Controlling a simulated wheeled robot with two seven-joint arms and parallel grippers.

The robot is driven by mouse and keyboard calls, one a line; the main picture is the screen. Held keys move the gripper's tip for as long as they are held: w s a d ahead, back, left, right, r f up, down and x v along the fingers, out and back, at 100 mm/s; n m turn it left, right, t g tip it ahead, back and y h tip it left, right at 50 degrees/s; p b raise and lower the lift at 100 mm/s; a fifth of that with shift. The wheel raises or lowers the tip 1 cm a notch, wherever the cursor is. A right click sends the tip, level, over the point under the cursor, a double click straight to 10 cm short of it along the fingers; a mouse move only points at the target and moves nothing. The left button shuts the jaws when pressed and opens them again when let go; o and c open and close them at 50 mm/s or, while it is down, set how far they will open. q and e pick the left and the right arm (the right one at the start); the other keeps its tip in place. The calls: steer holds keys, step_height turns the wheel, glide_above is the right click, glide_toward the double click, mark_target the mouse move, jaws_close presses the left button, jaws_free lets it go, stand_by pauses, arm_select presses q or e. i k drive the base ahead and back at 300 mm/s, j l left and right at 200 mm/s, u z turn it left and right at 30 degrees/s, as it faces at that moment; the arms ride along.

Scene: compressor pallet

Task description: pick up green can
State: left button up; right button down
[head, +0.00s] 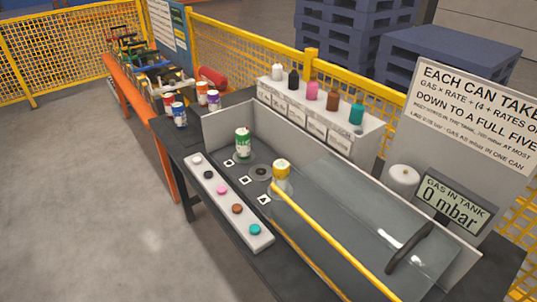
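A green can (243,143) with white bands stands upright on the dark bench top, inside the low grey wall at its left end. It stands close to a round dark disc (261,172) and small white square markers (246,181). Nothing touches the can that I can see. Neither of my grippers is in the head view.
A clear tank with a yellow edge (330,235) fills the bench's right part. A yellow-capped clear cylinder (281,170) stands near the can. A button strip (215,184) lines the front. Several bottles (312,91) stand behind; other cans (179,115) are left.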

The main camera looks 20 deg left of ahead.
mark_target(243, 139)
steer(key=j+z, duration=0.35)
steer(key=j, duration=0.45)
steer(key=j+z, duration=0.35)
steer(key=j, duration=0.45)
steer(key=k+j+z, duration=0.1)
steer(key=j+z, duration=0.25)
steer(key=j, duration=0.45)
